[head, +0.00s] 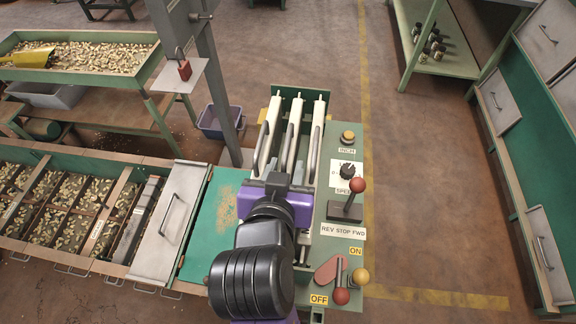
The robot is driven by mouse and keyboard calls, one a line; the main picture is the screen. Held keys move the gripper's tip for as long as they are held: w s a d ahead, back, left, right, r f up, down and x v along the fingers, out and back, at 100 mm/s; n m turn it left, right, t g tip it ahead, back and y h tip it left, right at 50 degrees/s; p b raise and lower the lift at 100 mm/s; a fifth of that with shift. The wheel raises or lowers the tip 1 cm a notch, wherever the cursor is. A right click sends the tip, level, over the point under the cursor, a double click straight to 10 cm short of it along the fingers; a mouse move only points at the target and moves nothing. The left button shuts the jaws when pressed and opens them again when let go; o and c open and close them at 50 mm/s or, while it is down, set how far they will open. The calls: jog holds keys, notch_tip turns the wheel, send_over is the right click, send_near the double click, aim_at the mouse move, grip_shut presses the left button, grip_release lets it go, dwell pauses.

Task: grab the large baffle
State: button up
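I cannot tell from here which one is the large baffle. My gripper (277,182), with a purple body, is over the near end of the rack, close to the left and middle plates. Its fingers are mostly hidden by my wrist, so contact and opening cannot be seen.
A control panel (340,210) with knobs and ball-topped levers stands right of the rack. Left are a handled metal cover (171,222) and a nut-filled sectioned trough (62,215). A grey post (222,95) rises behind left. Open floor lies right, before green cabinets (520,150).

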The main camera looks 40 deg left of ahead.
jog(key=shift+x, duration=1.1)
grip_shut()
jog(key=shift+r, duration=0.15)
dwell(0.4)
